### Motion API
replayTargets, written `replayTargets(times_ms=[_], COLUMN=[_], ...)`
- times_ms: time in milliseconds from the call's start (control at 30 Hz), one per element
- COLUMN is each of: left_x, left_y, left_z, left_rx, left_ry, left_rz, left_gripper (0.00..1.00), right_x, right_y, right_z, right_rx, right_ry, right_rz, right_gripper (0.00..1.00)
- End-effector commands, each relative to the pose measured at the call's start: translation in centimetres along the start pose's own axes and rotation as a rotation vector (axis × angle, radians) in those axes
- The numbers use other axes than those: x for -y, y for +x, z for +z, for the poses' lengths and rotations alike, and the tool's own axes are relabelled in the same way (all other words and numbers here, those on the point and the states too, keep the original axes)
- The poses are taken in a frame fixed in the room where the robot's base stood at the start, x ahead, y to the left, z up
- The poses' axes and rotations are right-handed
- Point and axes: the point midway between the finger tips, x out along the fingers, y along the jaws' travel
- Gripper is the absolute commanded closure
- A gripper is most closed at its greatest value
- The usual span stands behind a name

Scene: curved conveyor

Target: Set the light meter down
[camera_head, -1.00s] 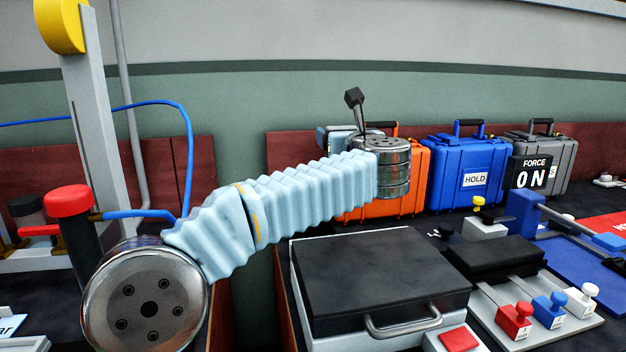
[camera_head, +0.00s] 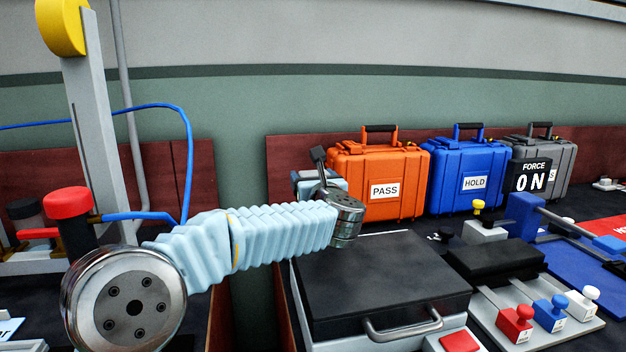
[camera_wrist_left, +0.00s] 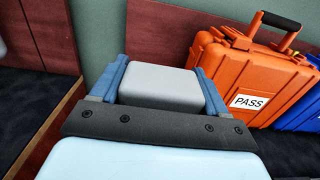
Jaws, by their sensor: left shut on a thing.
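The light meter (camera_wrist_left: 160,84) shows in the left wrist view as a pale grey rounded block. My left gripper (camera_wrist_left: 162,72) is shut on it, with one blue finger along each side. The meter's underside is hidden, so I cannot tell whether it touches the surface below. In the head view my left gripper (camera_head: 318,180) is mostly hidden behind my metal wrist, beyond the black-topped box and left of the orange case. My right gripper is not in view.
An orange PASS case (camera_head: 378,185) stands just right of the left gripper, followed by a blue HOLD case (camera_head: 468,178) and a grey case (camera_head: 560,160). A black-topped box (camera_head: 380,275) sits in front. A dark red panel (camera_wrist_left: 160,35) rises behind the meter.

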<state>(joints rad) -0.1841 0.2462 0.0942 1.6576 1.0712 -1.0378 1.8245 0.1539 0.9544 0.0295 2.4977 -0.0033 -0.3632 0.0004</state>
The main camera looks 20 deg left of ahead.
Motion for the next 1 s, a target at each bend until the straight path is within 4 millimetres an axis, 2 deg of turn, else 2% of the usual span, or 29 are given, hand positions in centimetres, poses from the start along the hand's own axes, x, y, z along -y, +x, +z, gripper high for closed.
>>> replayTargets(times_ms=[200, 233, 400, 700, 867, 1000], left_x=[0.0, 0.0, 0.0, 0.0, 0.1, 0.1], left_y=[0.0, 0.0, 0.0, 0.0, -2.8, -6.2], left_z=[-0.2, -0.2, -0.1, 0.3, -0.1, -0.2], left_rx=[0.001, 0.0, 0.0, 0.0, 0.001, 0.001], left_ry=[-0.001, 0.0, 0.0, 0.0, -0.002, -0.002], left_rz=[0.0, 0.0, 0.0, 0.0, -0.003, -0.004], left_gripper=[0.79, 0.24, 0.0, 0.0, 0.0, 0.0], right_x=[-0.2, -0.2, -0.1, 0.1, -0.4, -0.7], right_y=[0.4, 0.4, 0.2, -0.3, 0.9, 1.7], right_z=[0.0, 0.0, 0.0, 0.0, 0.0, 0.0], right_rx=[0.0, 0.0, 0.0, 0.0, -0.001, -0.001], right_ry=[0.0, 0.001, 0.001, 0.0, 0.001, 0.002], right_rz=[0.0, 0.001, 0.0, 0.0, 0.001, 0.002], right_gripper=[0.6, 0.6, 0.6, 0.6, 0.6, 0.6])
